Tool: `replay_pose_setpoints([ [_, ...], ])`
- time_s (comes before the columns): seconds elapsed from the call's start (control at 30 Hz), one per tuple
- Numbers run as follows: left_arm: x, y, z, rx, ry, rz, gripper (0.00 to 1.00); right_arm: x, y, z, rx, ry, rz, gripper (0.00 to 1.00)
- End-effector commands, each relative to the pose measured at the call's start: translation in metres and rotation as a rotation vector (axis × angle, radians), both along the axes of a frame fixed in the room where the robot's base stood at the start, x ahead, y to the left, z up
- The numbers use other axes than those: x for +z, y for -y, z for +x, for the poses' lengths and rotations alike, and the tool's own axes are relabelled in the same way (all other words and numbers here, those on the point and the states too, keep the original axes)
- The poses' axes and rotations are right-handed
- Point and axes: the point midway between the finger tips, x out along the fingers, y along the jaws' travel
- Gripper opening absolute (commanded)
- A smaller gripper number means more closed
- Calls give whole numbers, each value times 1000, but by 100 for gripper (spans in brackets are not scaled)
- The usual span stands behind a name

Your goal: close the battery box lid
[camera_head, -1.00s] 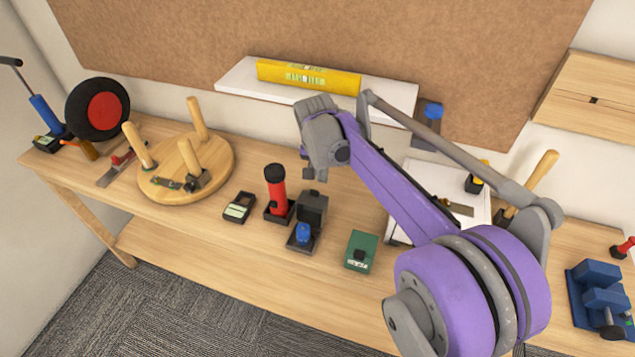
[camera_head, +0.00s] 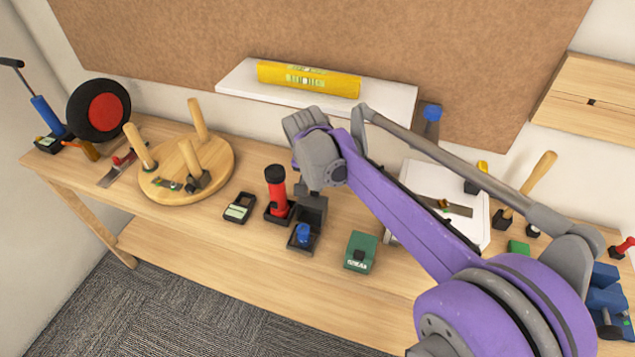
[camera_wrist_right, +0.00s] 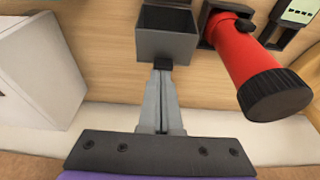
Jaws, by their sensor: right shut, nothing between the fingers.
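The battery box (camera_head: 302,242) is a small dark grey box on the bench with a blue item (camera_head: 303,232) in it. Its lid (camera_head: 313,212) stands open, raised at the back of the box. My right gripper (camera_head: 314,191) is just behind and above the lid, pointing down. In the right wrist view the lid (camera_wrist_right: 167,45) is right in front of my shut, empty fingertips (camera_wrist_right: 163,64). Whether they touch it I cannot tell. My left gripper is not in view.
A red flashlight (camera_head: 277,187) stands in a dark holder close to the left of the box. A dark meter (camera_head: 240,207) lies further left. A green box (camera_head: 360,250) sits to the right. A white shelf (camera_head: 235,80) is behind. Bare bench lies in front.

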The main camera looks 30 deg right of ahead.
Motion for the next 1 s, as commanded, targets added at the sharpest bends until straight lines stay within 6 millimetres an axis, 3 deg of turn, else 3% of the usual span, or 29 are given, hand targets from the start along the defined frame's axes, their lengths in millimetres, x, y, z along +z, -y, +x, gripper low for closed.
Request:
replay_pose_setpoints([
  [0.57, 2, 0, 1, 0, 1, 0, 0, 7, -13, -11, 2, 91, -106, 0],
  [1.0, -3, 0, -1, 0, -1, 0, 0, 11, -48, -39, 8, 342, -395, 0],
])
